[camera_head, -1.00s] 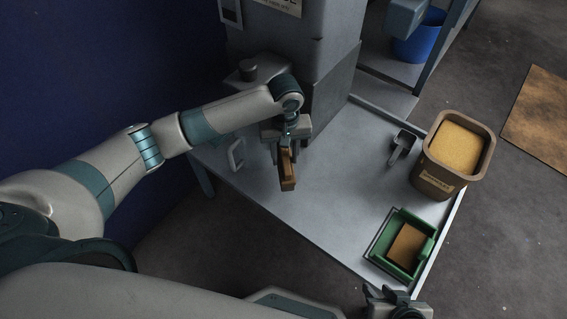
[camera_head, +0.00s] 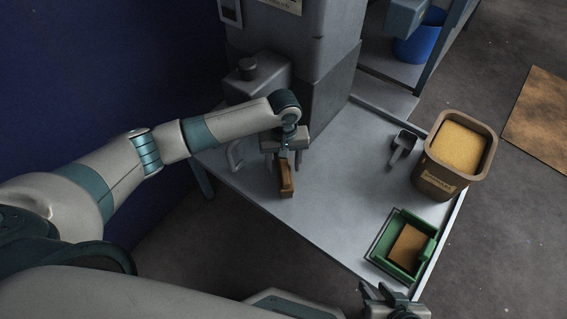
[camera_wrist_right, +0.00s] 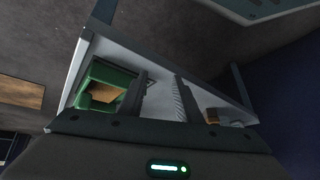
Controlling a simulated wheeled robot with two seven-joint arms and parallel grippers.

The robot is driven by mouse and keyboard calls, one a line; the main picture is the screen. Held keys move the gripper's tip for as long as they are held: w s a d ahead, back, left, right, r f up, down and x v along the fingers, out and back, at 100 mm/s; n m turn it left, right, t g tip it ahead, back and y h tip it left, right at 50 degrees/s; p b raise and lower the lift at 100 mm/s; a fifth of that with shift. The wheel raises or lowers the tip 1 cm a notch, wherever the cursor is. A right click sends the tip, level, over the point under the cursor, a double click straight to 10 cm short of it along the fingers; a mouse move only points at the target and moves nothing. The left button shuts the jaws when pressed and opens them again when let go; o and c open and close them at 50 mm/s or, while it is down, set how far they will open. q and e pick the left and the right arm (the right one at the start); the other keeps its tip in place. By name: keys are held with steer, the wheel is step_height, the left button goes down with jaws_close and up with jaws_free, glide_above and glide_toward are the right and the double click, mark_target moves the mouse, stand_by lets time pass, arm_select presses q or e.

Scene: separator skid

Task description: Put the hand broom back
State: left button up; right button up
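The hand broom (camera_head: 287,182), a narrow brown-orange block, hangs under my left gripper (camera_head: 285,158) over the left part of the grey table. The gripper is shut on its upper part. I cannot tell whether the broom's lower end touches the table. An orange-brown piece, likely the broom, also shows in the right wrist view (camera_wrist_right: 212,117). My right gripper (camera_head: 386,294) is at the bottom edge of the head view, near the table's front corner. In the right wrist view its fingers (camera_wrist_right: 162,92) are apart with nothing between them.
A green tray (camera_head: 376,258) with a brown pad lies at the table's front right. A brown bin (camera_head: 436,183) of yellow grains stands behind it, with a dark scoop (camera_head: 403,143) beside it. A pale loop-shaped thing (camera_head: 235,154) is left of my gripper. The table's middle is clear.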

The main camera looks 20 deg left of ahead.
arm_select(q)
steer(key=shift+r, duration=0.4)
step_height(320, 180, up, 12)
steer(key=p, duration=0.2)
steer(key=shift+f, duration=0.25)
arm_select(e)
steer(key=shift+s+d+f+g+h, duration=0.1)
steer(key=shift+s+d+g+h, duration=0.15)
steer(key=shift+d, duration=0.3)
steer(key=shift+s+d+f+g+h, duration=0.15)
steer(key=shift+s+d+g, duration=0.15)
steer(key=shift+d, duration=0.2)
steer(key=shift+s+d+f+g+h, duration=0.1)
steer(key=shift+s+d+g+h, duration=0.15)
steer(key=shift+d, duration=0.3)
steer(key=shift+w+a+r, duration=0.15)
steer(key=shift+w+r, duration=0.1)
steer(key=shift+s+f, duration=0.15)
steer(key=shift+s, duration=0.3)
steer(key=shift+w, duration=0.5)
